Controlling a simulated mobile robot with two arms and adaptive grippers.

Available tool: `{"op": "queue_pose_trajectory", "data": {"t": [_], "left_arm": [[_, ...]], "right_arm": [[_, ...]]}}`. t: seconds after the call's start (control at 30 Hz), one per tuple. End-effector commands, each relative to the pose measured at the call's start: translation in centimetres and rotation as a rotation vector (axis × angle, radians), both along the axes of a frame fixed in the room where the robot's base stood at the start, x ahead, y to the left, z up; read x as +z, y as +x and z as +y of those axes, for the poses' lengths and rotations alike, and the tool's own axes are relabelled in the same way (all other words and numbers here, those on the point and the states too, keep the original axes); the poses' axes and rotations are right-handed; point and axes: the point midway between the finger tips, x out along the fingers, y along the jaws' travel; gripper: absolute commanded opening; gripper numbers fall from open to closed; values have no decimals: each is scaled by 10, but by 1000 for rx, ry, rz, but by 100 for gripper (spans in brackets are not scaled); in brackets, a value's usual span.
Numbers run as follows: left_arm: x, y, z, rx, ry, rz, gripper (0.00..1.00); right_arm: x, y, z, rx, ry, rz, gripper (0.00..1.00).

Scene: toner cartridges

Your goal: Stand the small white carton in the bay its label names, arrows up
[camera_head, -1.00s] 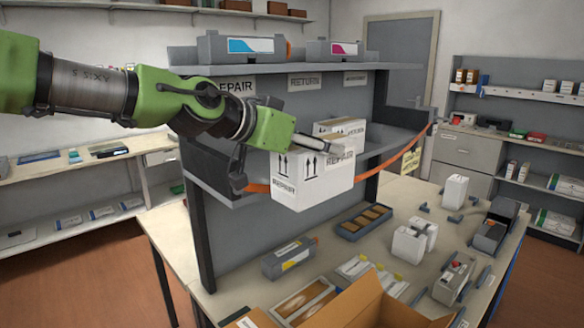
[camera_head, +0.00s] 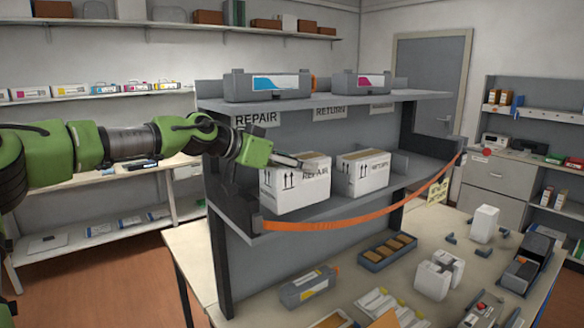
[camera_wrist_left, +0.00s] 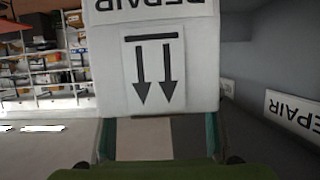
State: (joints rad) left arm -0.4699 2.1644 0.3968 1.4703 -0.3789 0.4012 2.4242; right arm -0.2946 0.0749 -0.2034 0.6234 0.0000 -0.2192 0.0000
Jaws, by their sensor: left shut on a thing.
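The small white carton (camera_head: 297,187) carries a REPAIR label and arrows that point up in the head view. It is upright in the left bay, under the REPAIR sign (camera_head: 257,119). I cannot tell whether its base touches the shelf floor. My left gripper (camera_head: 297,162) is shut on it near its top. In the left wrist view, the carton (camera_wrist_left: 158,55) shows upside down between the two fingers (camera_wrist_left: 158,138), with arrows pointing down in that picture. My right gripper is not in view.
A second white carton marked RETURN (camera_head: 361,173) stands just right, in the bay under the RETURN sign (camera_head: 330,113), with a narrow gap between. An orange strap (camera_head: 365,213) runs across the shelf front. Toner cartridges (camera_head: 266,85) sit on the top shelf.

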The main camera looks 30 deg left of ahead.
Motion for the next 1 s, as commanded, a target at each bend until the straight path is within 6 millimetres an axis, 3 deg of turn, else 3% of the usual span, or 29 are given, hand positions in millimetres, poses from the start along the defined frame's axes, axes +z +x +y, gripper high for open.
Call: {"op": "queue_pose_trajectory", "data": {"t": [0.2, 0.4, 0.87, 0.9, 0.93, 1.0], "left_arm": [[0, 6, 17, 4, -4, 0, 22], [-28, 5, 14, 1, -3, -1, 22], [-38, 5, 14, 2, -1, -4, 22], [-39, 5, 14, 1, 0, -1, 65], [-39, 5, 14, 1, 0, 0, 72], [-38, 5, 14, 1, 0, 0, 72]], "right_arm": [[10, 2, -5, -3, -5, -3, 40], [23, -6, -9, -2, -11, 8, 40], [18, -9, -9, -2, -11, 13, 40], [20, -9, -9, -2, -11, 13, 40], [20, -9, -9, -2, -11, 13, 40], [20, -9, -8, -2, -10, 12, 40]]}}
